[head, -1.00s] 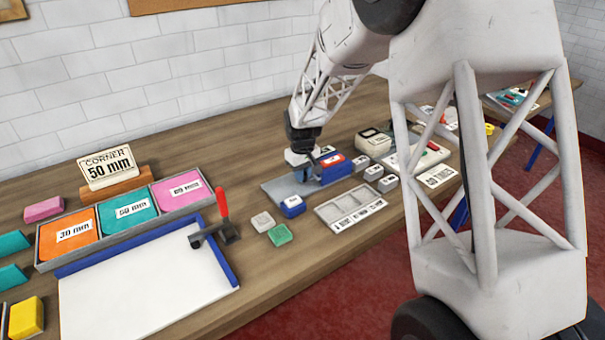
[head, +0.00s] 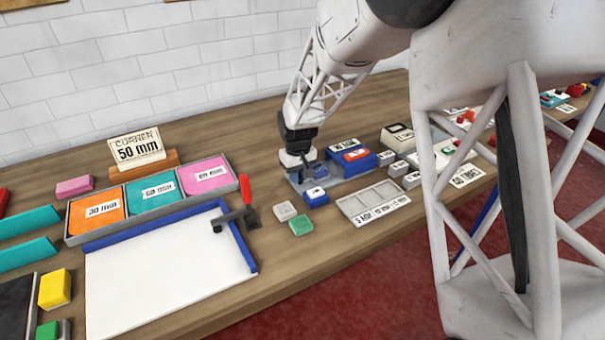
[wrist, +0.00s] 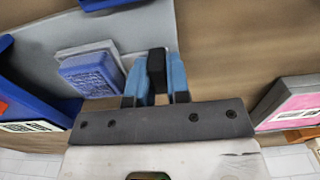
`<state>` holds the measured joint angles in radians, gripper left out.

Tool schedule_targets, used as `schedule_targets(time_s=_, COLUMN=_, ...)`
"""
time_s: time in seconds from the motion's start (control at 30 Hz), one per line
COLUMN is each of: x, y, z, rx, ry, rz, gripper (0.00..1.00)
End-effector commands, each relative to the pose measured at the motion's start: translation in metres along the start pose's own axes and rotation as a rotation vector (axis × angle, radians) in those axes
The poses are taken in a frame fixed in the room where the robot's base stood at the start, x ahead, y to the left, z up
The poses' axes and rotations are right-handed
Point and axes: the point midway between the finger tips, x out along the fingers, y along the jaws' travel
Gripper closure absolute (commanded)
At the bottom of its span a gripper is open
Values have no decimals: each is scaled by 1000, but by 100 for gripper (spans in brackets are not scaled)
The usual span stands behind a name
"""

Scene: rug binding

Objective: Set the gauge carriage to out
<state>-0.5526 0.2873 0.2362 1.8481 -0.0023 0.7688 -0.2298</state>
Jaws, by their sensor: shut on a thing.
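My gripper (head: 303,176) is low over the left end of a grey plate (head: 347,185), left of a blue machine block with a red label (head: 355,156). In the wrist view its blue fingers (wrist: 156,78) are shut on a small black upright piece (wrist: 157,62), which looks like the grip of the gauge carriage. A blue-topped grey block (wrist: 92,72) sits on the plate to its left, apart from the fingers. A blue block with a white label (head: 316,197) stands at the plate's front edge. The carriage's base and any position marks are hidden or too small to read.
A grey compartment tray (head: 372,203) lies to the front right. A grey block (head: 285,211) and a green block (head: 300,225) lie in front. A red-handled tool (head: 246,203) lies by the white board (head: 165,262). Bins of coloured cards, including pink (head: 208,177), stand left.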

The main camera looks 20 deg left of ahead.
Motion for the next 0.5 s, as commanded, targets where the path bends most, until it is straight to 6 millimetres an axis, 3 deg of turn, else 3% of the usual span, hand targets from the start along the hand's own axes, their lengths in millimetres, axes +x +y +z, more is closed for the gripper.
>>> schedule_targets(time_s=0.13, x=0, y=-6, z=0, rx=-3, ry=-1, rz=-3, gripper=100)
schedule_targets(time_s=0.17, x=0, y=-6, z=0, rx=-3, ry=-2, rz=-4, gripper=80)
schedule_targets(time_s=0.2, x=0, y=-6, z=0, rx=-3, ry=-1, rz=-3, gripper=74)
schedule_targets(time_s=0.5, x=0, y=-4, z=0, rx=-2, ry=-1, rz=-2, gripper=72)
